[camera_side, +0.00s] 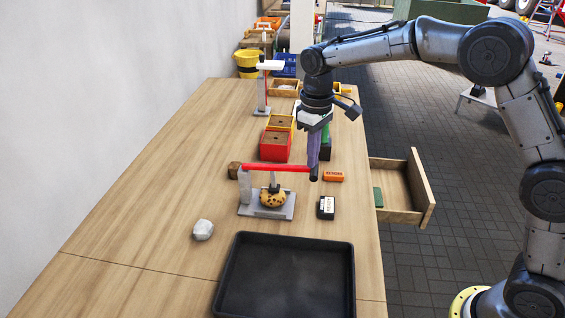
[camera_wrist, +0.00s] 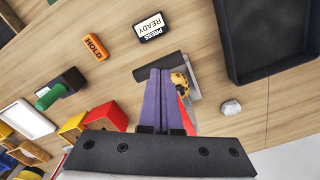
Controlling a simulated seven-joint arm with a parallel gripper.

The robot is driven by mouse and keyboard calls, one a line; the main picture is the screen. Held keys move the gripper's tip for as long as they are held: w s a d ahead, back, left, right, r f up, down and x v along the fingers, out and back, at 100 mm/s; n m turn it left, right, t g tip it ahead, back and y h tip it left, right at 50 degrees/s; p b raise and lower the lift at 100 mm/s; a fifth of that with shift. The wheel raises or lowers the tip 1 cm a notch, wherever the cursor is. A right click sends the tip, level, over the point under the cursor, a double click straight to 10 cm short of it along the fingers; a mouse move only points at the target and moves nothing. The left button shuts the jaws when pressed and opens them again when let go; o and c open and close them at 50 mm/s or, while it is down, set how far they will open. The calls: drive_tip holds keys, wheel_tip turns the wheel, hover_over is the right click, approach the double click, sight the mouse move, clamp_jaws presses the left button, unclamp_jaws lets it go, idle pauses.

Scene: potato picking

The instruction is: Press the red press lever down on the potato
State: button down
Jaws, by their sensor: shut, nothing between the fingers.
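The red press lever (camera_side: 275,168) runs roughly level from the grey press post to a dark handle (camera_side: 314,173) at its right end. The potato (camera_side: 272,198), yellow-brown with dark spots, sits on the grey press base (camera_side: 250,209) beneath the lever's plunger. My gripper (camera_side: 313,164) is shut and empty, its purple fingers pointing down at the handle end from above. I cannot tell whether they touch it. In the wrist view the fingers (camera_wrist: 160,75) reach the dark handle (camera_wrist: 160,66) and partly cover the potato (camera_wrist: 180,82) and the red lever (camera_wrist: 185,108).
A black tray (camera_side: 240,245) lies in front of the press, and a grey stone-like lump (camera_side: 203,229) to its left. A black "PRESS READY" block (camera_side: 326,207) and an orange "HOLD" block (camera_side: 333,176) lie to its right. Red (camera_side: 263,146) and yellow boxes stand behind. A drawer (camera_side: 418,192) is open.

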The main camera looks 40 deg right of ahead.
drive_tip(key=shift+f, duration=0.65)
idle(0.4)
wheel_tip(320, 180, up, 9)
drive_tip(key=shift+r, duration=0.15)
idle(1.1)
drive_tip(key=shift+d, duration=0.1)
